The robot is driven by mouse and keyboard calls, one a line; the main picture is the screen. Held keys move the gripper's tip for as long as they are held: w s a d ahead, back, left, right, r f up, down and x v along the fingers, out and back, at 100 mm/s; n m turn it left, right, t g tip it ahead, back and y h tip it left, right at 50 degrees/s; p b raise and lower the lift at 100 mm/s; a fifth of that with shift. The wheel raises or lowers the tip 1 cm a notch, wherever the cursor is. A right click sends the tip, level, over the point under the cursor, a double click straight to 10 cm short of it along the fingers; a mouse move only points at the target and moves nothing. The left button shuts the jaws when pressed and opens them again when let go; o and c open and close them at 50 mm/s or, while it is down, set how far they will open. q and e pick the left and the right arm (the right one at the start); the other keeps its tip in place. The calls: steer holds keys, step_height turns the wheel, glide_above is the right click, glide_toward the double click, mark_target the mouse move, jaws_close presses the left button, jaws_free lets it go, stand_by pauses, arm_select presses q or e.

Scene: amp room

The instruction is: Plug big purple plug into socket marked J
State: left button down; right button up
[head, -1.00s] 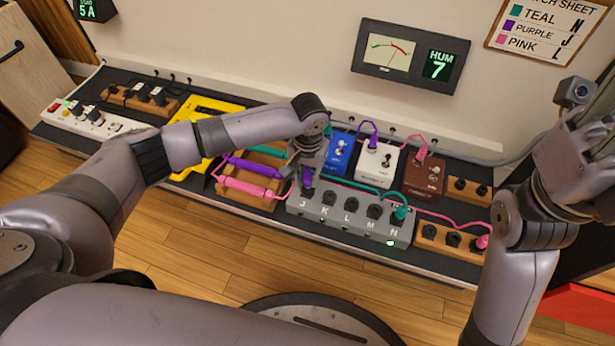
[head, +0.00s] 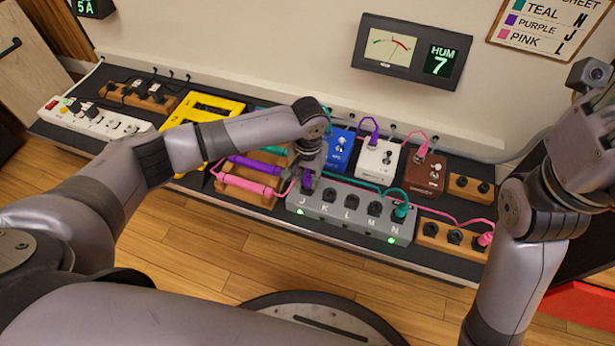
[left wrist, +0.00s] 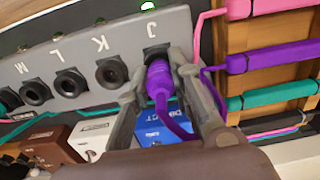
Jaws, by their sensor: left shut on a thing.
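The purple plug (left wrist: 159,82) sits in the socket marked J at the end of the grey socket box (head: 330,222), as the left wrist view shows. My left gripper (head: 308,180) is shut on the purple plug, its fingers on both sides of it in the left wrist view (left wrist: 165,88). A purple cable runs from the plug. A green light (head: 300,211) is lit below J. A teal plug (head: 400,212) stands in socket N with a green light (head: 391,240) below it. Sockets K, L and M look empty. My right gripper (head: 592,150) is at the right edge, away from the box; its fingers are unclear.
Blue (head: 339,150), white (head: 378,160) and brown (head: 424,173) pedals stand behind the box. A wooden rack (head: 235,196) with purple, pink and teal cable holders lies left. A wooden block (head: 452,240) at right holds a pink plug (head: 486,239). A meter (head: 410,52) reads HUM 7.

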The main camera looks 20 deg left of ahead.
arm_select(q)
steer(key=c, duration=1.4)
jaws_free()
steer(key=shift+o, duration=0.2)
step_height(320, 180, up, 12)
steer(key=shift+d, duration=0.1)
